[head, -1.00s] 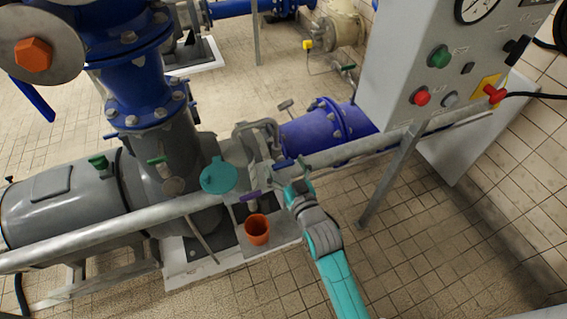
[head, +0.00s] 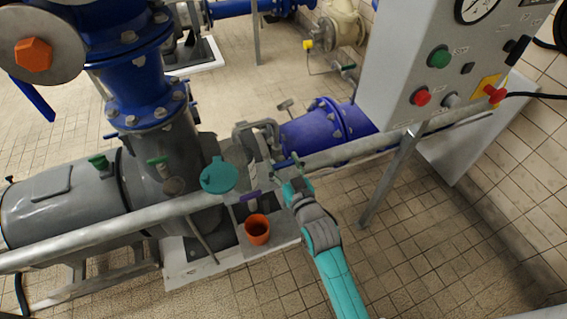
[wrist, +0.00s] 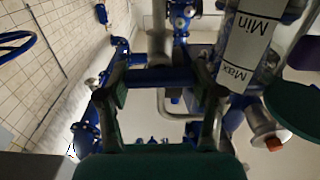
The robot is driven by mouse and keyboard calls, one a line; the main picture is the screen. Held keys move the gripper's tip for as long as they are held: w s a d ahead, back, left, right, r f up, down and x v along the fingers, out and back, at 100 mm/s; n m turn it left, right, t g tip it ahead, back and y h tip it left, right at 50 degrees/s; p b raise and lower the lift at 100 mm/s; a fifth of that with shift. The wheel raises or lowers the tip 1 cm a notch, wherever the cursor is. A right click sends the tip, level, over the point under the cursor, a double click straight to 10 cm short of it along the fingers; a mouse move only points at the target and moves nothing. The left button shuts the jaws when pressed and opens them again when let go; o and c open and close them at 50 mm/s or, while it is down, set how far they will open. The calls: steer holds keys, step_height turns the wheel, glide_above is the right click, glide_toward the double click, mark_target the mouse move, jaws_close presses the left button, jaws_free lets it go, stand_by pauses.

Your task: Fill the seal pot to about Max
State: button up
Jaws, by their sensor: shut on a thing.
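The seal pot's white scale (wrist: 246,50), lettered Min and Max, shows at the upper right of the wrist view. The liquid level cannot be made out. A teal lid (head: 218,176) stands left of my gripper in the head view; its dark green disc (wrist: 296,108) is at the right in the wrist view. My gripper (head: 287,170) is at the rail beside the pump. Its fingers (wrist: 163,82) are shut on a blue lever (wrist: 165,75), which lies across between them. In the head view the blue lever (head: 286,162) shows just above the fingers.
A purple handle (head: 250,196) and an orange cup (head: 257,229) are left of my arm. A grey rail (head: 345,152) crosses in front of the pump. A grey control box (head: 400,75) stands at the right. The tiled floor at the lower right is clear.

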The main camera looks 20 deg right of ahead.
steer(key=n, duration=0.6)
steer(key=shift+a+n, duration=0.1)
steer(key=shift+n, duration=0.3)
steer(key=n, duration=0.3)
steer(key=shift+n, duration=0.3)
steer(key=shift+a+f+n, duration=0.1)
steer(key=shift+f+n, duration=0.05)
steer(key=shift+n, duration=1.65)
steer(key=o, duration=1.2)
steer(key=shift+c, duration=0.2)
